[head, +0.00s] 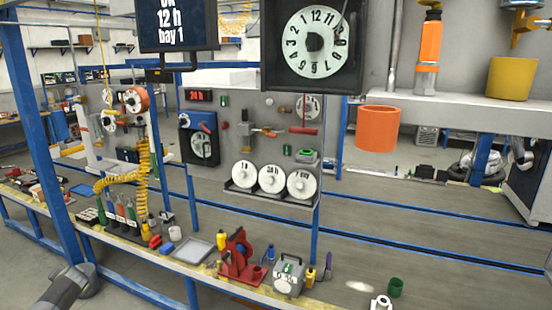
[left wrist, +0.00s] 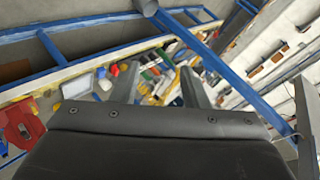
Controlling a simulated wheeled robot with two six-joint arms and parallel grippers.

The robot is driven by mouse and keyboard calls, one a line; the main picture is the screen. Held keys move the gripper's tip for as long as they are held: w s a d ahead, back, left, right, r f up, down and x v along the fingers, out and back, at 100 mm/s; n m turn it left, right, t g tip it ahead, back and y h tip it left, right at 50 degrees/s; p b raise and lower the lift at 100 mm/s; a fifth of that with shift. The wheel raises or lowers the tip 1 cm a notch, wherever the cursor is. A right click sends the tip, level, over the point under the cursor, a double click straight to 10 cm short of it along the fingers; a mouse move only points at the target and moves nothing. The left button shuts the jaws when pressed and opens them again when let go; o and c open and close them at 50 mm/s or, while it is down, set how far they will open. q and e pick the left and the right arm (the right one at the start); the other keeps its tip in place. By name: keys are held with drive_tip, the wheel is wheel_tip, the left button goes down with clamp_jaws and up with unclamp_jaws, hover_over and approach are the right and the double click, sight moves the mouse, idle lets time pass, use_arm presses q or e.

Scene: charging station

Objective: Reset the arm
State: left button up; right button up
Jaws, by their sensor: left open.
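My left gripper (left wrist: 160,84) shows in the left wrist view, its two grey fingers apart above the dark palm, with nothing between them that I can see held. Beyond the fingers, the workbench with its small tools is seen at a tilt. In the head view a grey part of my left arm (head: 68,290) enters at the lower left, beside a blue post; its fingers cannot be made out there. My right gripper is in neither view.
The long bench (head: 205,278) holds a red stand (head: 238,262), a grey box (head: 288,278), a tray (head: 193,249) and several screwdrivers. A blue post (head: 40,130) rises close at left. A pegboard with dials stands behind. Floor at right is mostly clear.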

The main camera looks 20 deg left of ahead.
use_arm(q)
drive_tip(key=s+a+f+m+g, duration=0.1)
drive_tip(key=s+f+m, duration=0.3)
drive_tip(key=s, duration=1.1)
drive_tip(key=s+a+f+m, duration=0.1)
drive_tip(key=s+f, duration=0.6)
drive_tip(key=s, duration=0.9)
drive_tip(key=s+d+f+n+g+h, duration=0.1)
drive_tip(key=s+d+f+h, duration=0.1)
drive_tip(key=d+f, duration=0.9)
drive_tip(key=s+d+f+h, duration=0.2)
drive_tip(key=d+f+h, duration=0.1)
drive_tip(key=d+f, duration=0.85)
drive_tip(key=d+f+n+h+b, duration=0.15)
drive_tip(key=d+f, duration=0.35)
drive_tip(key=d, duration=1.3)
drive_tip(key=d+f+n+h, duration=0.1)
drive_tip(key=d+f+h, duration=0.3)
drive_tip(key=d, duration=1.3)
wheel_tip(320, 180, down, 13)
drive_tip(key=b, duration=1.1)
drive_tip(key=shift+r+y, duration=0.15)
drive_tip(key=shift+y, duration=0.3)
